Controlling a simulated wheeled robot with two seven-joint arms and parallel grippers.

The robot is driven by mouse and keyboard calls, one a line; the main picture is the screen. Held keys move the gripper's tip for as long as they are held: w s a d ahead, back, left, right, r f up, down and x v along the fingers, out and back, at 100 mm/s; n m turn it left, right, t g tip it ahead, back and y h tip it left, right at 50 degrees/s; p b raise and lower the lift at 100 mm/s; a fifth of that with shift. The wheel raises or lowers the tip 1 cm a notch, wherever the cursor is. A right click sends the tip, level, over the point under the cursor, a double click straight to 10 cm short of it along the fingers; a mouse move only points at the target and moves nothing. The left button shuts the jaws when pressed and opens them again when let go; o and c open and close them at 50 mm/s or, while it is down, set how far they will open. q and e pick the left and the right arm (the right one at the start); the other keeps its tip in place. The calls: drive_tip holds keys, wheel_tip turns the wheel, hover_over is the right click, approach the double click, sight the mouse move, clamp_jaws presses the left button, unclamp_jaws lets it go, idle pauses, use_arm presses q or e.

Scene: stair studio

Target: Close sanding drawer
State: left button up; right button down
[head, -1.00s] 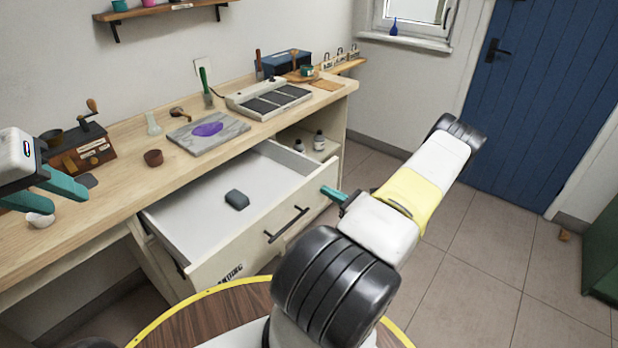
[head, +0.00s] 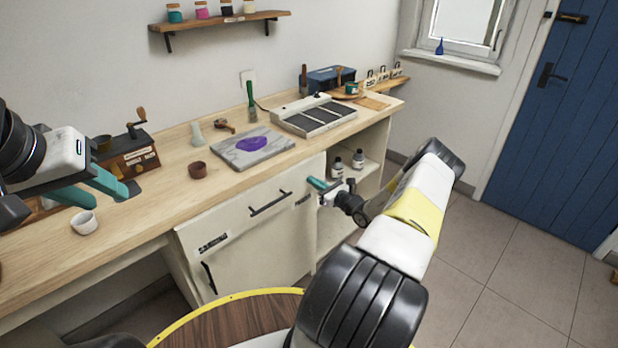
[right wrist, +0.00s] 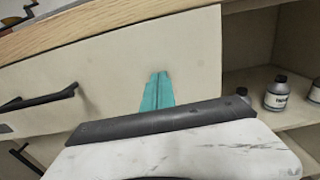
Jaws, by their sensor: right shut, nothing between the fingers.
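The sanding drawer's cream front (head: 240,228), with a black bar handle (head: 270,203) and a small label, sits directly under the worktop edge. None of its inside shows; I cannot tell whether it is fully flush. My right gripper (head: 317,184) is shut and empty at the right end of the front. In the right wrist view its teal fingertips (right wrist: 158,76) are together against or just before the plain front panel (right wrist: 120,75), right of the handle (right wrist: 40,98). My left gripper (head: 92,190) is open and empty above the worktop's left part.
The wooden worktop (head: 185,180) holds a brown cup (head: 198,169), a white cup (head: 84,222), a slab with a purple patch (head: 252,147) and a grinder box (head: 130,158). Bottles (head: 358,158) stand on an open shelf right of the drawer. Floor is free at the right.

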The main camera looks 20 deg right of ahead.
sight(306, 176)
drive_tip(key=x, duration=0.4)
drive_tip(key=shift+w+a, duration=0.1)
drive_tip(key=shift+w+r, duration=0.1)
drive_tip(key=shift+w, duration=0.1)
